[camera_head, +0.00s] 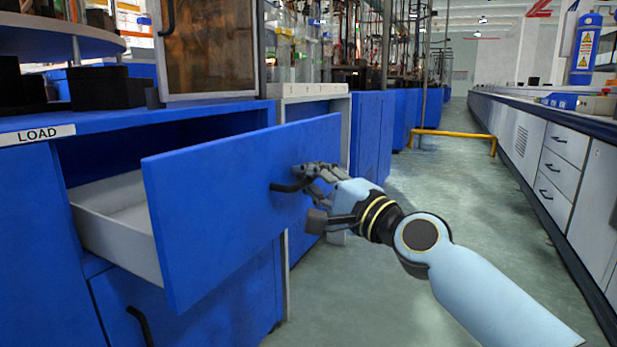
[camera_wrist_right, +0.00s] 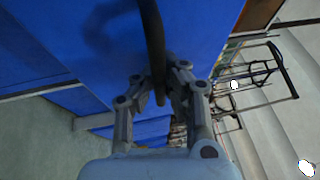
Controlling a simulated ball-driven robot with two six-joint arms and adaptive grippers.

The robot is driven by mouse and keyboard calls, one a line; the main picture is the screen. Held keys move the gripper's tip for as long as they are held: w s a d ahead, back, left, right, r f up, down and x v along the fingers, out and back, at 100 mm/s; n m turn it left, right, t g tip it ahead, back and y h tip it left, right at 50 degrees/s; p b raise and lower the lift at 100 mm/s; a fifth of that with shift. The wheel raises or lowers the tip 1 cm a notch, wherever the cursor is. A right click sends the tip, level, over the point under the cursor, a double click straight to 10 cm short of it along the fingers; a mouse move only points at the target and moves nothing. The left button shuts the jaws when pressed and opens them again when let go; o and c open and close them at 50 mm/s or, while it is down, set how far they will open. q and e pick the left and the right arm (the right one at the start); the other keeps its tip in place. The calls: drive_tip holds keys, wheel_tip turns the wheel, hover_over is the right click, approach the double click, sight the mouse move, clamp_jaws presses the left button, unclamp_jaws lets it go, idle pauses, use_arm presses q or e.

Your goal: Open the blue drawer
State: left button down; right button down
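The blue drawer (camera_head: 215,215) is pulled out of the cabinet on the left, its pale inner side wall (camera_head: 110,230) and part of its floor showing. Its dark curved handle (camera_head: 285,187) is on the right part of the blue front and also runs up the wrist view (camera_wrist_right: 152,35). My right gripper (camera_head: 312,178) is at the handle, its fingers drawn inward on both sides of the bar in the wrist view (camera_wrist_right: 158,80). The fingers hide the handle's right end in the head view. My left gripper is not in view.
A LOAD label (camera_head: 38,135) marks the blue countertop edge. A lower blue door with a dark handle (camera_head: 140,325) sits below the drawer. The aisle floor (camera_head: 440,180) is clear, with a yellow rail (camera_head: 452,133) farther back. White cabinets (camera_head: 530,150) line the right.

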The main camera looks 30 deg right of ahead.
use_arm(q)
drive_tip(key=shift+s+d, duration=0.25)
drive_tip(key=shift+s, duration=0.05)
use_arm(e)
drive_tip(key=shift+s+d+f, duration=0.2)
drive_tip(key=shift+s+f, duration=0.05)
drive_tip(key=shift+s, duration=0.05)
drive_tip(key=c, duration=1.4)
unclamp_jaws()
drive_tip(key=shift+r, duration=0.1)
